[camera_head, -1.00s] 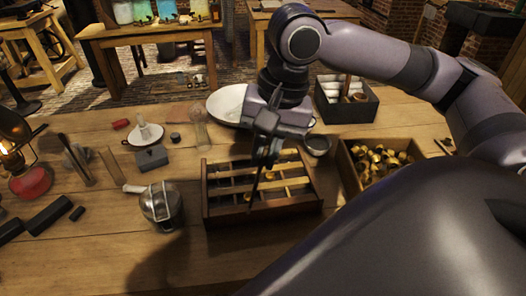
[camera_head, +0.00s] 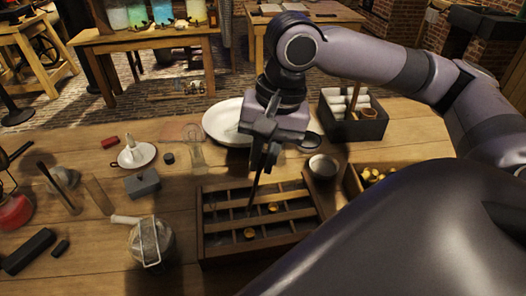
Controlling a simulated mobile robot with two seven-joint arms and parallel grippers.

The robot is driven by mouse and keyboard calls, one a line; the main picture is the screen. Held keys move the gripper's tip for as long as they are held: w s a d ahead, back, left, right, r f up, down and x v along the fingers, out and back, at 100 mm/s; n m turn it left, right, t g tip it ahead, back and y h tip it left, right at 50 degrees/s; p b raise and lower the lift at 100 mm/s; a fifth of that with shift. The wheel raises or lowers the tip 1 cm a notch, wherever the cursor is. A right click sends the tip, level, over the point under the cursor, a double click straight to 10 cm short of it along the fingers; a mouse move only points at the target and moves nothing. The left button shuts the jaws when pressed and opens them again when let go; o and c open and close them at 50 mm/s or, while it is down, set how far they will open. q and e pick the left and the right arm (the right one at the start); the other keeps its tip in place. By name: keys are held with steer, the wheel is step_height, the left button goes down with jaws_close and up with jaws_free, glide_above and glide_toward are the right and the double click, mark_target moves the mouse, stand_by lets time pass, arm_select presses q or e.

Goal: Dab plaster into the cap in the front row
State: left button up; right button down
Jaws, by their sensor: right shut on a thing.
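A wooden tray (camera_head: 222,253) with divided rows stands at the middle of the table. One small brass cap (camera_head: 249,233) sits in its front row and another brass cap (camera_head: 273,208) sits in a row farther back. My right gripper (camera_head: 268,148) is above the tray's back side, shut on a thin dark tool (camera_head: 255,190). The tool points down, and its tip shows over the tray's middle rows, apart from the front cap in the picture. I cannot tell its height or whether it carries plaster. A small bowl (camera_head: 322,167) with pale contents stands right of the tray. My left gripper is out of view.
A box of brass caps (camera_head: 371,174) stands at the right, partly hidden by my arm. A white dish (camera_head: 222,122) and a dark box of pale rolls (camera_head: 352,125) are behind. A glass jar (camera_head: 152,243) stands left of the tray. Bare table lies in front of the tray.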

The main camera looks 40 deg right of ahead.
steer(key=shift+f, duration=0.65)
step_height(320, 180, down, 3)
steer(key=shift+r+b, duration=0.2)
steer(key=shift+b, duration=0.85)
steer(key=shift+f+b, duration=0.4)
steer(key=shift+b, duration=0.1)
steer(key=shift+p, duration=0.5)
steer(key=shift+f+p, duration=0.1)
steer(key=shift+p, duration=0.75)
